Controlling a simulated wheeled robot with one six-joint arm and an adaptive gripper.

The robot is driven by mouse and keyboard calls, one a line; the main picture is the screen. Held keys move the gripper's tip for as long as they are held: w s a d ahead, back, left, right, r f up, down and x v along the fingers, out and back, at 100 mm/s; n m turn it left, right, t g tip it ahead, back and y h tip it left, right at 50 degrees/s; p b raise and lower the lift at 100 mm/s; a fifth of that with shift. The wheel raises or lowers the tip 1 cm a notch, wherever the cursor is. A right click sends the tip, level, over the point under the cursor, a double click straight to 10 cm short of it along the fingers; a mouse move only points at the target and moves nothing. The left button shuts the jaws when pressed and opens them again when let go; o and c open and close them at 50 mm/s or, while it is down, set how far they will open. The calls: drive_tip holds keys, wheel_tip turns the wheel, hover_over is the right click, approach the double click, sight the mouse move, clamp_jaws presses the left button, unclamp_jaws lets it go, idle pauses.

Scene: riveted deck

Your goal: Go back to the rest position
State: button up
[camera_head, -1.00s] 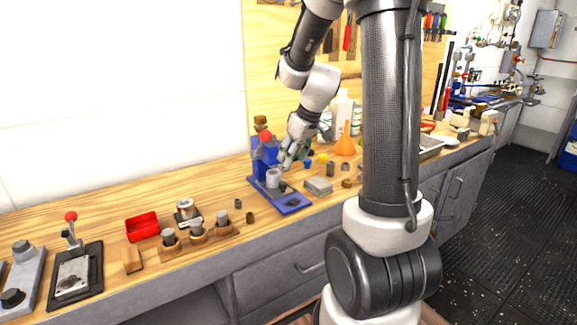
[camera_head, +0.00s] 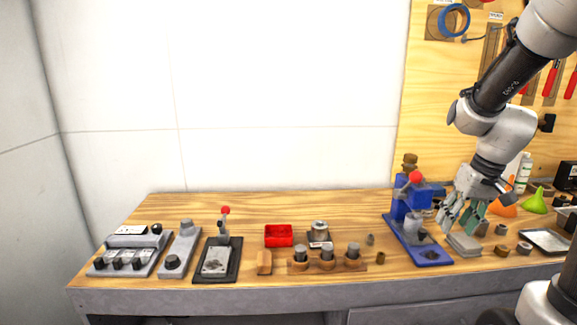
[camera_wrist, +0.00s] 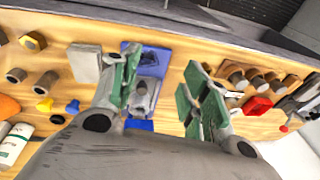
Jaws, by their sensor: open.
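My gripper (camera_head: 464,217) is open and empty, its green-padded fingers pointing down above the wooden bench (camera_head: 180,208). It is just right of the blue press (camera_head: 401,207) with the red ball knob, over or beside a grey block (camera_head: 464,243). In the wrist view my gripper (camera_wrist: 160,85) has its two fingers spread wide. The blue press (camera_wrist: 155,62) shows between them, and the grey block (camera_wrist: 84,64) is left of the left finger. Nothing is between the fingers.
A red bin (camera_head: 278,236), a wooden holder with several metal plugs (camera_head: 326,262), a lever fixture (camera_head: 217,260) and a control box (camera_head: 130,252) stand along the bench to the left. An orange funnel (camera_head: 504,209) and a green funnel (camera_head: 536,203) stand right. The left bench back is clear.

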drive_tip(key=s+a+r+t, duration=0.1)
drive_tip(key=s+a+r, duration=0.1)
drive_tip(key=s+r, duration=0.3)
drive_tip(key=s+a+r+t+h, duration=0.1)
drive_tip(key=s+r, duration=0.4)
drive_tip(key=s, duration=0.5)
drive_tip(key=shift+s+a+n, duration=0.15)
drive_tip(key=shift+a+n, duration=0.15)
drive_tip(key=shift+a, duration=0.55)
idle(0.7)
